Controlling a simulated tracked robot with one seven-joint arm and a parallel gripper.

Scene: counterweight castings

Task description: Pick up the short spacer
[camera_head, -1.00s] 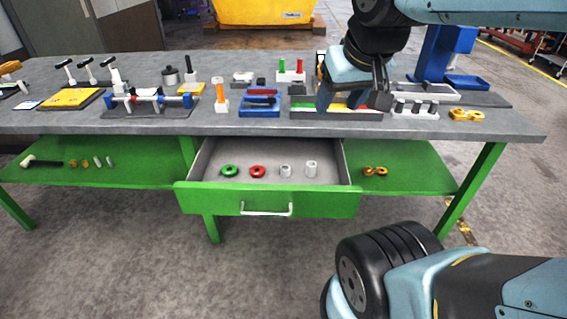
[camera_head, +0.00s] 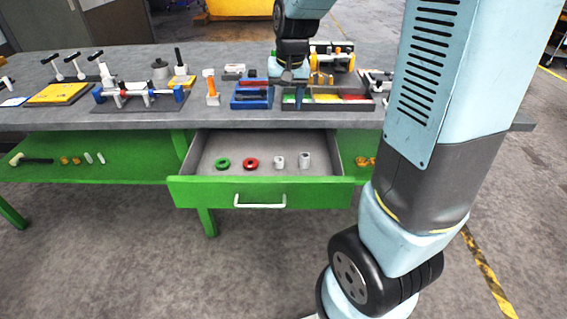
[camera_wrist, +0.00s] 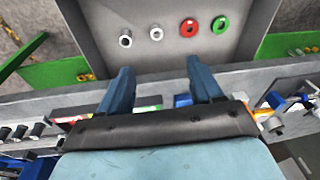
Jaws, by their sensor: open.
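The short spacer (camera_head: 278,162) is a small pale ring-like cylinder standing upright in the open drawer (camera_head: 262,191). A taller grey spacer (camera_head: 304,160) stands just to its right. In the wrist view the short spacer (camera_wrist: 156,34) lies beyond my fingertips, with the taller spacer (camera_wrist: 125,39) to its left. My gripper (camera_head: 289,98) hangs over the bench top near its front edge, behind and above the drawer. In the wrist view my gripper (camera_wrist: 160,68) is open, with nothing between its fingers and apart from the spacers.
A red ring (camera_head: 251,163) and a green ring (camera_head: 222,163) lie left of the spacers in the drawer. A blue tray (camera_head: 250,101) and a tray with coloured sections (camera_head: 340,105) are close to my gripper. The drawer's front area is bare.

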